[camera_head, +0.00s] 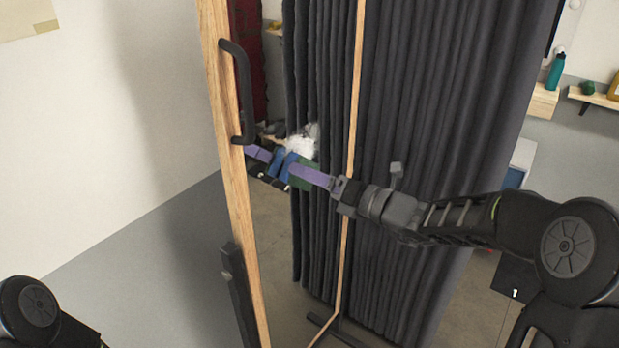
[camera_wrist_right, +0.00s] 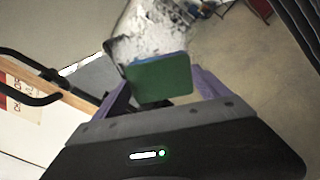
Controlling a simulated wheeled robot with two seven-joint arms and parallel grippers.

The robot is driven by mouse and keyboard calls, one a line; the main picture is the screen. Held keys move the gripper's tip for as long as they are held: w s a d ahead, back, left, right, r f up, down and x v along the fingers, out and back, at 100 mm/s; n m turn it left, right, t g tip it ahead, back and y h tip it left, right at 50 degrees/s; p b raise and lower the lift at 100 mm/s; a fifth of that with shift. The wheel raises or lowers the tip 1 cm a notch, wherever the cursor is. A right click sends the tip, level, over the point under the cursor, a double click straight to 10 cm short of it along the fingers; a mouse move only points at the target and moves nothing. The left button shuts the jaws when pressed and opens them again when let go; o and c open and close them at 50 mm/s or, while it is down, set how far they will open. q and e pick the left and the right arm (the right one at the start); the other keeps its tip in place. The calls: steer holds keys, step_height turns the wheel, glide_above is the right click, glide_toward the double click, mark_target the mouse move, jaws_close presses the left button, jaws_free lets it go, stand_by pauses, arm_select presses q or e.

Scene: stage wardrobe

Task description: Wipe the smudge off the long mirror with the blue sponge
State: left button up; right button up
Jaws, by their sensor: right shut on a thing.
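The long mirror stands upright in a pale wooden frame (camera_head: 232,165). A white, cloudy smudge (camera_head: 304,138) is on its glass, and it also shows in the wrist view (camera_wrist_right: 150,32). My right gripper (camera_head: 297,174) has purple fingers and is shut on the blue sponge (camera_head: 286,164), just below the smudge. The sponge's green backing faces the right wrist camera (camera_wrist_right: 160,80). The sponge is at or very close to the glass; its reflection meets it, and I cannot tell if it touches. My left gripper is out of view; only part of my left arm shows at lower left.
A black handle (camera_head: 240,90) sticks out from the mirror's left frame side. A dark curtain (camera_head: 440,110) hangs at the right. Wall shelves (camera_head: 597,97) with a teal bottle (camera_head: 555,72) are at far right. Grey floor (camera_head: 130,260) at left is clear.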

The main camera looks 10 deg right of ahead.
mark_target(315, 167)
steer(key=shift+w+d+p, duration=0.45)
steer(key=shift+w+d, duration=0.6)
steer(key=shift+d, duration=0.1)
steer(key=shift+w+d+p, duration=0.45)
steer(key=shift+w+d, duration=0.6)
steer(key=shift+d, duration=0.2)
steer(key=shift+w+d+p, duration=0.5)
steer(key=shift+w+d, duration=0.55)
steer(key=shift+d, duration=0.15)
